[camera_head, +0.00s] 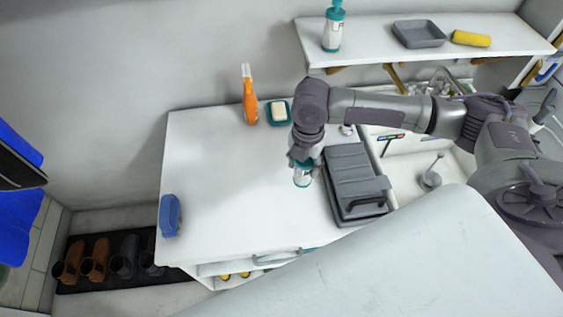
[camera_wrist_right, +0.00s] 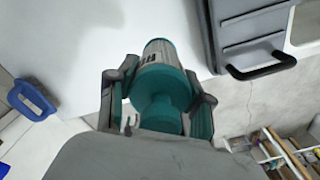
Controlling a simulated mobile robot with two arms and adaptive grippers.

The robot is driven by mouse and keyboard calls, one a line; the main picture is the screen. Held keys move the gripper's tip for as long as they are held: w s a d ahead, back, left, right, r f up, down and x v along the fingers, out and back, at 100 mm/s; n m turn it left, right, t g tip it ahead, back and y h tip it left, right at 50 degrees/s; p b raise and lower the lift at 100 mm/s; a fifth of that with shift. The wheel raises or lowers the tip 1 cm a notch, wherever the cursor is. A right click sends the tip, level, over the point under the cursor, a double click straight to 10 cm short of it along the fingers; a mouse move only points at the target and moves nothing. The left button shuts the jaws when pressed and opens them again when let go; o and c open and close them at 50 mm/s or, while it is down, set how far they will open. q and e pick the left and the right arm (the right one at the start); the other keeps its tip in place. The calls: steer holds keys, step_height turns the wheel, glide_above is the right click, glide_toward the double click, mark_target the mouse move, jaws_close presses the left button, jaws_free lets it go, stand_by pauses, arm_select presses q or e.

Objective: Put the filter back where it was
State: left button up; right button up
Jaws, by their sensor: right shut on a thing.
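My right gripper (camera_head: 303,161) is shut on the filter (camera_head: 303,178), a small white cylinder with a teal top and dark print. In the right wrist view the filter (camera_wrist_right: 162,55) sits between the two fingers of the gripper (camera_wrist_right: 160,100), its teal end toward the palm. It is over the white counter (camera_head: 225,180), just left of a grey case. I cannot tell whether it touches the counter. My left gripper does not show.
The grey case (camera_head: 352,178) with a dark handle stands beside the sink (camera_head: 425,160). An orange spray bottle (camera_head: 249,98), a soap dish (camera_head: 278,113) and a blue brush (camera_head: 170,215) are on the counter. A wall shelf (camera_head: 440,47) holds a teal-topped bottle (camera_head: 333,30), a grey tray (camera_head: 418,34) and a yellow roll (camera_head: 471,38). The counter's middle is clear.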

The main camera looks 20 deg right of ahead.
steer(key=shift+s+d+r, duration=0.1)
steer(key=shift+d+r, duration=0.25)
steer(key=shift+d, duration=0.05)
steer(key=shift+a+r+m, duration=0.2)
steer(key=shift+r+m, duration=0.1)
steer(key=shift+m, duration=0.3)
steer(key=s+a+r+m, duration=0.2)
steer(key=r+m, duration=0.3)
steer(key=m, duration=0.7)
steer(key=s+a+r+m, duration=0.3)
steer(key=r+m, duration=0.2)
steer(key=m, duration=0.7)
steer(key=shift+b, duration=0.35)
steer(key=shift+w+r, duration=0.15)
